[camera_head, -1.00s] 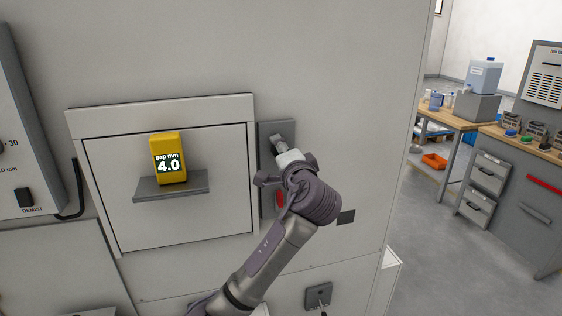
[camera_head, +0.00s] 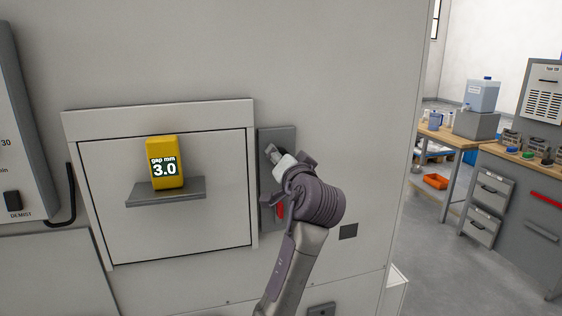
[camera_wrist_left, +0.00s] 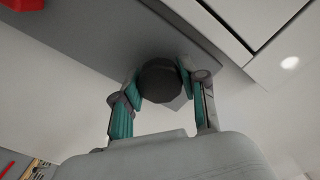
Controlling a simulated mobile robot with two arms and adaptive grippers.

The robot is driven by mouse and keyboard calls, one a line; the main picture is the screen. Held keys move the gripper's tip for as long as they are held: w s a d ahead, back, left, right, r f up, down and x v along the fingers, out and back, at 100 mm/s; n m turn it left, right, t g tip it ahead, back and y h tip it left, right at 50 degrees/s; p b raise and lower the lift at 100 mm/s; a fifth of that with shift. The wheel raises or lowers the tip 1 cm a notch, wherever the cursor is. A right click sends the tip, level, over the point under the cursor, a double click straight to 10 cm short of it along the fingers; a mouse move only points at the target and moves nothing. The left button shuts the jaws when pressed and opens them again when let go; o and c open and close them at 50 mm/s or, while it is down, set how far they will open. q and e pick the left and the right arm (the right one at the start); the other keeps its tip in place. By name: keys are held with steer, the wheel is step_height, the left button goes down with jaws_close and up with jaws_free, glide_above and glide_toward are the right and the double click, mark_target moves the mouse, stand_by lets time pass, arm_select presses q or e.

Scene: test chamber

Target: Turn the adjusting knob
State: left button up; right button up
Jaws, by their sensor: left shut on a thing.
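The adjusting knob (camera_wrist_left: 160,82) is a dark round knob on a grey plate. In the left wrist view it sits between the two teal-lined fingers of my left gripper (camera_wrist_left: 159,84), which touch it on both sides. In the head view my left gripper (camera_head: 274,156) reaches the upper part of the grey plate (camera_head: 283,136) and mostly hides the knob. A yellow gauge (camera_head: 165,182) on a small shelf reads "gap mm 3.0". My right gripper is not in view.
The grey shelf (camera_head: 140,196) juts out from a framed panel left of my gripper. A red part (camera_head: 280,211) is on the plate below the gripper. A dark cable (camera_head: 71,205) hangs at the left. Workbenches and open floor lie to the right.

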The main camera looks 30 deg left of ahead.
arm_select(q)
steer(key=shift+f, duration=0.2)
steer(key=o, duration=1.1)
steer(key=shift+r, duration=0.1)
steer(key=shift+o, duration=0.2)
steer(key=v, duration=1.2)
steer(key=shift+d, duration=0.1)
